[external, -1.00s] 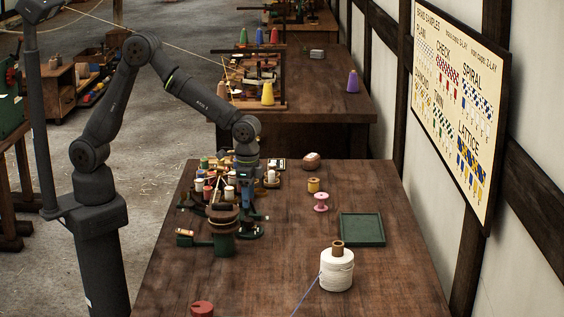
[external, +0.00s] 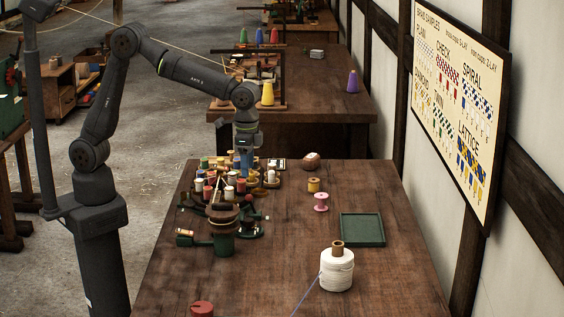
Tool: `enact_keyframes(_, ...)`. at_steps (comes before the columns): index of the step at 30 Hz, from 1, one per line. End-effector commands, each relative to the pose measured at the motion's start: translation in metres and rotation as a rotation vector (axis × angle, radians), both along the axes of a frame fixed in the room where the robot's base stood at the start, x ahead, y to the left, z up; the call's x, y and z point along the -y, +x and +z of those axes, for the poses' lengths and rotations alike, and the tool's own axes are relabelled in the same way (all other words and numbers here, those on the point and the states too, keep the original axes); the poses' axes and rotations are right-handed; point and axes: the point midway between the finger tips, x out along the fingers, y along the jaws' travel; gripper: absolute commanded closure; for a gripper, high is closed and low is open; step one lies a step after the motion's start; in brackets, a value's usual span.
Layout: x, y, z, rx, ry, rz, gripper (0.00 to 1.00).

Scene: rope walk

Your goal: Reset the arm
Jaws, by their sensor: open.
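My gripper (external: 245,158) points down at the end of the arm, above the far end of the braiding stand with its crowd of coloured bobbins (external: 222,184). Its jaws are open. They are small here, and I see nothing held between them. The dark green stand (external: 223,243) with a brown round top is at the left of the wooden table (external: 290,270). The arm is bent at the elbow, up and to the left of the table.
On the table are a yellow spool (external: 313,185), a pink spool (external: 321,202), a green tray (external: 362,230), a white cord spool (external: 337,270) and a red knob (external: 202,308). A rounded brown lump (external: 311,161) lies at the far edge. The table's centre is clear.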

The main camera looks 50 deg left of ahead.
Motion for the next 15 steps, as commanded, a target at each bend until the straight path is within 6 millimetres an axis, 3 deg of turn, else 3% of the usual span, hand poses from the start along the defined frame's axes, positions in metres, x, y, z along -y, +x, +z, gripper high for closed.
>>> enact_keyframes(8,0.000,0.000,-0.002,-0.001,0.001,0.000,0.48)
enact_keyframes(15,-0.001,0.000,-0.032,-0.002,0.003,0.000,0.48)
